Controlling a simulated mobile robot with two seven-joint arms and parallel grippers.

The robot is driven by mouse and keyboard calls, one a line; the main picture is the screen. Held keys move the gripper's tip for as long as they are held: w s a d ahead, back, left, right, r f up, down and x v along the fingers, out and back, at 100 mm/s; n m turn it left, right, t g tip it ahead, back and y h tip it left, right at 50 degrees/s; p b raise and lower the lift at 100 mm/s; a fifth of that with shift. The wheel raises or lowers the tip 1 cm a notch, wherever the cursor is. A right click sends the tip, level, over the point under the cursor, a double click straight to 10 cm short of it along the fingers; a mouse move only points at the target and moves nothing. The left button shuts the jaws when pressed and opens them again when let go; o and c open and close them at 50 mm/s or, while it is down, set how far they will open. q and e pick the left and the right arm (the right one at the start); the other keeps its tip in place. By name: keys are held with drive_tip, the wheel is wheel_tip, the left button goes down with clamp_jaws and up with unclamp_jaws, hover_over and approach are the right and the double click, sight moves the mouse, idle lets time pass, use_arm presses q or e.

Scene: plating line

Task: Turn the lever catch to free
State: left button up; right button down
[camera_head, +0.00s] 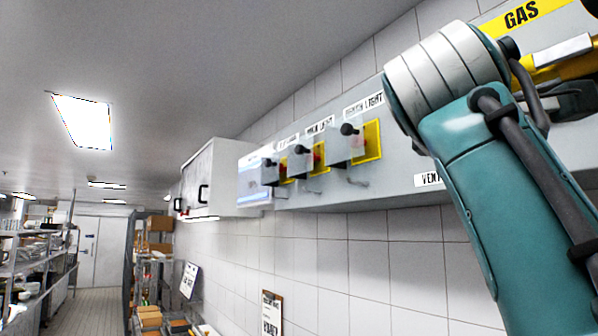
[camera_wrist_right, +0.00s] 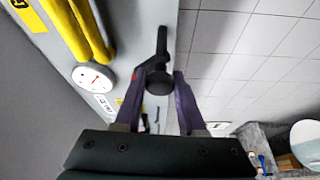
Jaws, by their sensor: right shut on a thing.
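A black lever with a round knob-like end (camera_wrist_right: 159,82) shows in the right wrist view, on the edge of the grey wall panel (camera_wrist_right: 145,18). Its bar runs toward the top of that picture. My right gripper (camera_wrist_right: 159,76) is shut on this black piece, with one purple finger on each side of it. I take it for the lever catch, but no label on it is readable. In the head view my right arm covers this part of the panel, and the gripper is hidden. My left gripper is in neither view.
Clear-covered switches with black knobs (camera_head: 350,129) and yellow plates stick out along the panel (camera_head: 395,180). A yellow pipe (camera_wrist_right: 88,25) and a round gauge (camera_wrist_right: 93,78) are beside the lever. A white wall box (camera_head: 215,180) is farther along. The tiled wall below is mostly clear.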

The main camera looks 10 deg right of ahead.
drive_tip(key=shift+n+p, duration=0.5)
drive_tip(key=c, duration=0.5)
unclamp_jaws()
